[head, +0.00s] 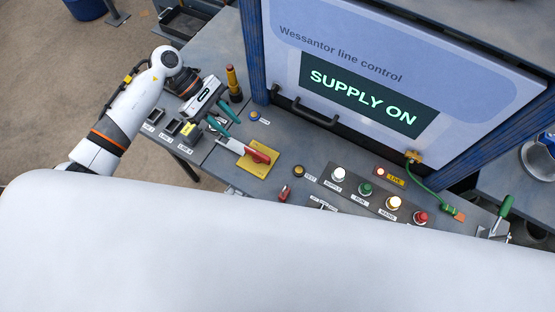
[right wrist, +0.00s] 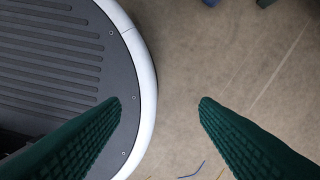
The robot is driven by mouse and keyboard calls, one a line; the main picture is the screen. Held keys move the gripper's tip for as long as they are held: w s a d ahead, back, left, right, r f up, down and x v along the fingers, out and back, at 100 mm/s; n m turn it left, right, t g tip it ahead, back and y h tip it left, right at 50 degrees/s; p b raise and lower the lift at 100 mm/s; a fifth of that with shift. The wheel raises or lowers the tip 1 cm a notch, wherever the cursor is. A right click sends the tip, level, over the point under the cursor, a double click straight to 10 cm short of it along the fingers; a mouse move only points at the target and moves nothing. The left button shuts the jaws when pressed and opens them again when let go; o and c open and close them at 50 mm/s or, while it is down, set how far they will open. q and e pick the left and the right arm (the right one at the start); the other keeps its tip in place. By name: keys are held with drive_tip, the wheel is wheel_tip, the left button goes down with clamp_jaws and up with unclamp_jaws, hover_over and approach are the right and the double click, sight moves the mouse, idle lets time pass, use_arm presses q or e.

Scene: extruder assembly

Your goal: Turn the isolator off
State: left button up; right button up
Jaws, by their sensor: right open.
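The isolator (head: 265,169) is a yellow plate with a red handle (head: 259,155) on the grey bench. The handle points to the left of the picture, and a pale piece lies by its left end. My left gripper (head: 229,125) is just above and left of the isolator in the head view. Its green fingers are apart with nothing seen between them, and they do not appear to touch the handle. My right gripper (right wrist: 160,101) shows in the right wrist view, open and empty over bare floor.
A screen (head: 370,88) reading "SUPPLY ON" stands behind the bench. A panel of several lamps or buttons (head: 365,188) lies right of the isolator. Labelled dark blocks (head: 171,128) sit at left. A green-handled lever (head: 505,206) is far right.

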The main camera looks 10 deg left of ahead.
sight(256, 152)
use_arm(q)
drive_tip(key=p+x, duration=0.1)
drive_tip(key=x, duration=0.4)
drive_tip(key=shift+f+p, duration=0.15)
drive_tip(key=shift+p, duration=0.25)
drive_tip(key=p+x, duration=0.1)
drive_tip(key=x, duration=0.4)
drive_tip(key=shift+s+d+f, duration=0.1)
drive_tip(key=shift+d+f, duration=0.15)
drive_tip(key=shift+d, duration=0.05)
drive_tip(key=shift+s+d+f, duration=0.15)
drive_tip(key=shift+d+f, duration=0.15)
drive_tip(key=shift+f, duration=0.1)
use_arm(e)
drive_tip(key=shift+w+a+r, duration=0.1)
drive_tip(key=shift+a+r, duration=0.2)
drive_tip(key=shift+r, duration=0.55)
drive_tip(key=shift+w+a+r, duration=0.1)
drive_tip(key=shift+a+r, duration=0.15)
drive_tip(key=shift+r, duration=0.55)
use_arm(q)
clamp_jaws()
use_arm(e)
drive_tip(key=shift+s, duration=0.1)
